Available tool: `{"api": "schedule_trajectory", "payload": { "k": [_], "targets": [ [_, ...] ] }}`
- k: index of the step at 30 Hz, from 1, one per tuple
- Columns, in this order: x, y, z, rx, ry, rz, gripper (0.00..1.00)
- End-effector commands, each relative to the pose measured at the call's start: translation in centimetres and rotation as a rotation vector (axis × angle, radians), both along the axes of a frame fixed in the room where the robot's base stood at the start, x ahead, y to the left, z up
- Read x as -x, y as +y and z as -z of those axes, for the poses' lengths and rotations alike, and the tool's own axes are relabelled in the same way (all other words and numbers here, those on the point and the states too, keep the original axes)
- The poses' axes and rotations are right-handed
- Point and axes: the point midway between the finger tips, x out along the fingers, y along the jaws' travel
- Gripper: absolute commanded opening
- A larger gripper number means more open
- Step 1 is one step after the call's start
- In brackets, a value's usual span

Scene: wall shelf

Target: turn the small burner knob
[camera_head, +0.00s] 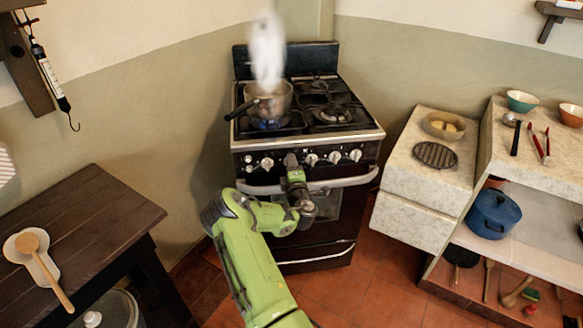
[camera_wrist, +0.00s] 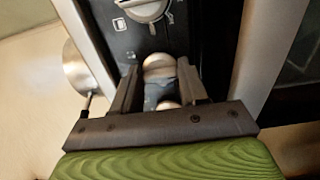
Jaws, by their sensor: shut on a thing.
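The black stove (camera_head: 272,211) has a row of pale knobs along its front panel, several of them visible. My gripper (camera_head: 291,160) reaches the panel near the middle of the row and covers part of it. In the wrist view my gripper (camera_wrist: 159,80) has a finger on each side of a rounded pale knob (camera_wrist: 159,66) and is shut on it. Another knob (camera_wrist: 146,8) shows on the panel beyond it. Which burner the held knob serves is too small to tell.
A saucepan (camera_head: 270,101) with white steam above it stands on the stove's left front burner, over a blue flame. The oven handle (camera_head: 343,181) runs just below the knobs. A dark wooden table (camera_head: 100,205) stands left; a stone counter (camera_head: 407,177) stands right.

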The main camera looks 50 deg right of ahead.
Motion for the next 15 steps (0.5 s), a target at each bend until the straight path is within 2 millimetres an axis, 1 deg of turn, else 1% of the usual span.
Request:
{"api": "schedule_trajectory", "payload": {
  "k": [11,12,14,15],
  "targets": [
    [-0.02,0.05,0.1,0.0,0.003,-0.001,0.13],
    [-0.02,0.05,0.1,0.0,0.003,-0.001,0.49],
    [-0.02,0.05,0.1,0.0,0.003,-0.001,0.58],
    [-0.01,0.04,0.09,0.001,0.002,-0.001,0.65]
  ]
}}
